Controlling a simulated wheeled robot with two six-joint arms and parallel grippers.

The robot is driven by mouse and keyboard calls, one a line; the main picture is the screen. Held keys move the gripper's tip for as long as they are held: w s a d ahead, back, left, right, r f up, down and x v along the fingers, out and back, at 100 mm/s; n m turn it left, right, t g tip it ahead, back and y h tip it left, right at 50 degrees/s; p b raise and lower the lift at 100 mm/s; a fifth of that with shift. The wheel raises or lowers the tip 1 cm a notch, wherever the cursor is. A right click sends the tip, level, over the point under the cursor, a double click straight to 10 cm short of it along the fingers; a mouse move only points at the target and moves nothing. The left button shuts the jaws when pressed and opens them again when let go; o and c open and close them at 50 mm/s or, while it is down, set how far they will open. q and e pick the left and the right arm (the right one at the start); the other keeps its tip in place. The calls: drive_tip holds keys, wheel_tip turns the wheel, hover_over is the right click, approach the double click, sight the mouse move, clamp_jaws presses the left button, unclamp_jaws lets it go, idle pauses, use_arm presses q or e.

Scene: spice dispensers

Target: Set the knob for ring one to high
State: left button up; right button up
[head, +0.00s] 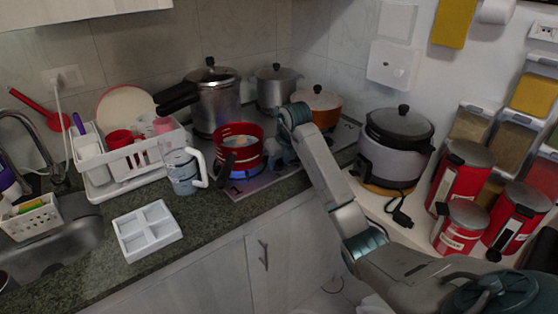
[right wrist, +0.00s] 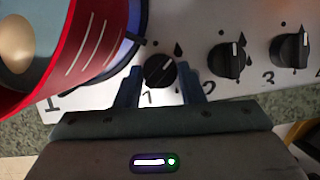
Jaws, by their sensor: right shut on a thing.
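The ring one knob (right wrist: 159,71) is black and round, above the printed 1 on the white stove panel. It sits between the two fingers of my right gripper (right wrist: 161,92), which is shut on it. Its pale mark points up and slightly right in the right wrist view. In the head view my right gripper (head: 280,160) reaches down to the stove (head: 250,188) beside the red pot (head: 238,150), partly hidden by my wrist. A blue glow shows under this pot on ring one. My left gripper is not in view.
Knob 2 (right wrist: 226,60) and knob 3 (right wrist: 291,49) sit to the right. The red pot (right wrist: 75,50) is close to my gripper's left. A rice cooker (head: 395,150) stands at the right.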

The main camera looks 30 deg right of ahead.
drive_tip(key=shift+r, duration=0.15)
drive_tip(key=o, duration=1)
drive_tip(key=shift+s+r, duration=0.1)
drive_tip(key=shift+r, duration=0.2)
use_arm(q)
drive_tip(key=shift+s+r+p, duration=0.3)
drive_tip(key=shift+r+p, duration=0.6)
drive_tip(key=shift+p, duration=0.05)
use_arm(e)
drive_tip(key=v, duration=1)
drive_tip(key=shift+s, duration=0.1)
drive_tip(key=shift+f, duration=0.15)
